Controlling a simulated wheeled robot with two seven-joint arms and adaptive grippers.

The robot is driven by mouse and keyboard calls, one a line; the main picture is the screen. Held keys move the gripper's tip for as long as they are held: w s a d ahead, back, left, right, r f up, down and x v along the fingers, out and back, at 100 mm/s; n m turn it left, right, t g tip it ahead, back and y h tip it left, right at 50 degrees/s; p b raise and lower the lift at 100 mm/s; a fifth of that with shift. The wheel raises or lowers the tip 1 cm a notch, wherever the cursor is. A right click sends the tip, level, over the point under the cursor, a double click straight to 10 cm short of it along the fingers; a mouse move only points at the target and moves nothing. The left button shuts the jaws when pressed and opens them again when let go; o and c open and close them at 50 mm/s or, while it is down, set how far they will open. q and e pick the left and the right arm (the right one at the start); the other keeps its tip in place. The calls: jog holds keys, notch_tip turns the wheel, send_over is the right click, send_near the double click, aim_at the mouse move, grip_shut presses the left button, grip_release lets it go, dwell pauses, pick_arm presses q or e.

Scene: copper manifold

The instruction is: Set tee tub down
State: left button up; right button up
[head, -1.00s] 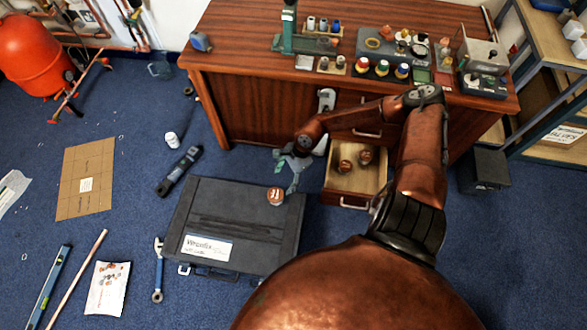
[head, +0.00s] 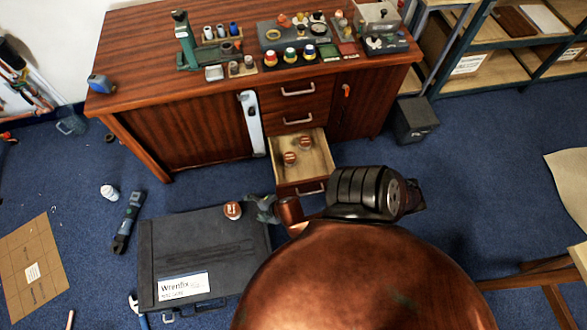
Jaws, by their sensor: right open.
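A small tub (head: 233,210) with a reddish-brown, white-marked lid stands upright on the closed dark tool case (head: 180,240), near the case's far right corner. I take it for the tee tub; its label is too small to read. My right gripper (head: 259,208) is open and empty, just right of the tub, near the case's right edge. A small gap seems to separate them. Two similar tubs, a nearer one (head: 290,158) and a farther one (head: 304,143), sit in the open drawer (head: 318,165). My left gripper is not in view.
The wooden workbench (head: 150,110) stands behind, with tools and small pots on top. The open drawer juts out close to my right arm. A dark power tool (head: 127,220) and a white bottle (head: 109,192) lie left of the case. Blue carpet around is mostly clear.

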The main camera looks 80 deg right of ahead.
jog(key=s+a+f+m+g+y, duration=0.1)
jog(key=s+a+f+m+g, duration=0.1)
jog(key=s, duration=0.5)
jog(key=s+a+f+m+g, duration=0.2)
jog(key=s+a+m+g, duration=0.1)
jog(key=s, duration=0.5)
jog(key=s+a+f+m+g+y, duration=0.1)
jog(key=s+a+f+m+g, duration=0.1)
jog(key=s+m, duration=0.3)
jog(key=s+a, duration=0.1)
jog(key=s, duration=0.2)
jog(key=shift+s+a+f+y, duration=0.2)
jog(key=shift+f+y, duration=0.1)
jog(key=shift+f, duration=0.1)
